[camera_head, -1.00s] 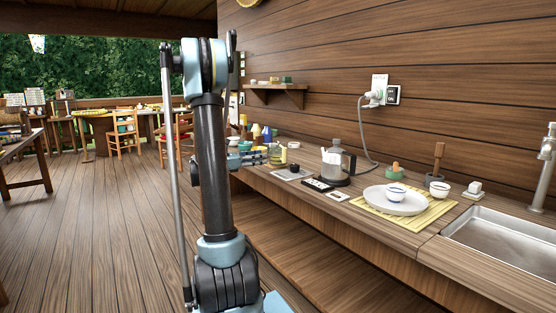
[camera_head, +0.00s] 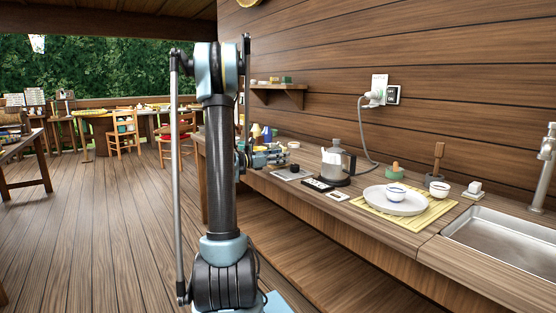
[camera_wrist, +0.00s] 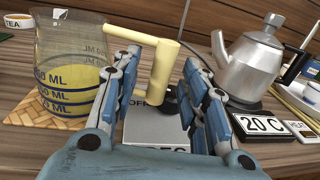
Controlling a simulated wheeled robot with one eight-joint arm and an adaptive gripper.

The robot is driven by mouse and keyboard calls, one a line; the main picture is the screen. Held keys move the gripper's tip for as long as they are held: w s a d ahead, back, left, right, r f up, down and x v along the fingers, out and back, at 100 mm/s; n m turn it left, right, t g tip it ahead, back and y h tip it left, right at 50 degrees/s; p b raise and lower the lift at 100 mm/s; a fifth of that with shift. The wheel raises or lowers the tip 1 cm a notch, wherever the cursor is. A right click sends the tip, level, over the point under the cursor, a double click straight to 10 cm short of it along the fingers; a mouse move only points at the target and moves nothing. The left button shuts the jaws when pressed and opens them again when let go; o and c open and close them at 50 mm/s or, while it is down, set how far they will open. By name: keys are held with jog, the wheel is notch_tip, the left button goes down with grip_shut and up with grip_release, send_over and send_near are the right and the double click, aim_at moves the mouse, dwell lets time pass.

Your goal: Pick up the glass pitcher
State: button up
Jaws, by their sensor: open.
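The glass pitcher (camera_wrist: 68,75) stands at the left of the wrist view on a woven mat. It is clear, holds yellow liquid and has dark measuring marks. Its pale yellow handle (camera_wrist: 165,68) reaches right from the rim and bends down. My gripper (camera_wrist: 168,75) is open, with one blue padded finger on each side of the handle's hanging part. I cannot tell whether either finger touches it. In the head view my gripper (camera_head: 270,157) is small over the far part of the counter, and the pitcher is mostly hidden there.
A metal kettle (camera_wrist: 252,58) stands to the right, behind a "20 C" display (camera_wrist: 264,125). A grey flat device (camera_wrist: 157,127) lies below the handle. A plate (camera_head: 396,202) and a sink (camera_head: 505,245) are farther along the counter. The wall is behind.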

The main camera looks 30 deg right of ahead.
jog(key=shift+d, duration=1)
grip_shut()
notch_tip(320, 180, up, 10)
jog(key=shift+w, duration=0.1)
